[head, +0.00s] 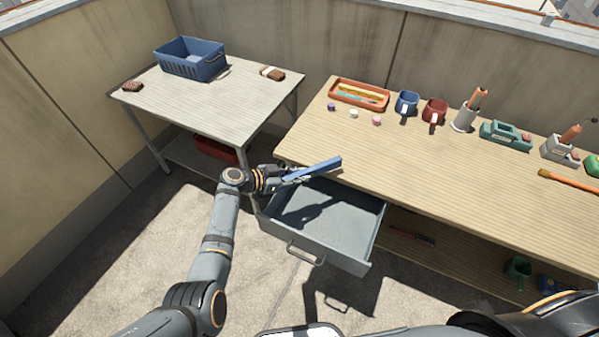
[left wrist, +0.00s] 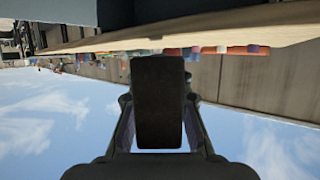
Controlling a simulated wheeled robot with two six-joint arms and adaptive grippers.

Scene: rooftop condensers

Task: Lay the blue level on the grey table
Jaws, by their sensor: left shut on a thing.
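My left gripper (head: 287,178) is shut on the blue level (head: 322,167) and holds it in the air above the open grey drawer, near the front left corner of the wooden workbench. In the left wrist view the level (left wrist: 158,100) shows as a dark block between the two fingers, seen nearly end-on. The grey table (head: 215,108) stands at the back left, behind and left of the gripper, with bare room in its middle. My right gripper is not in view.
The grey table holds a blue basket (head: 190,58), a brown brush-like block (head: 132,86) and another (head: 272,73). The workbench (head: 420,160) carries an orange tray (head: 359,95), mugs and tools along its back. The empty drawer (head: 325,225) sticks out below the level.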

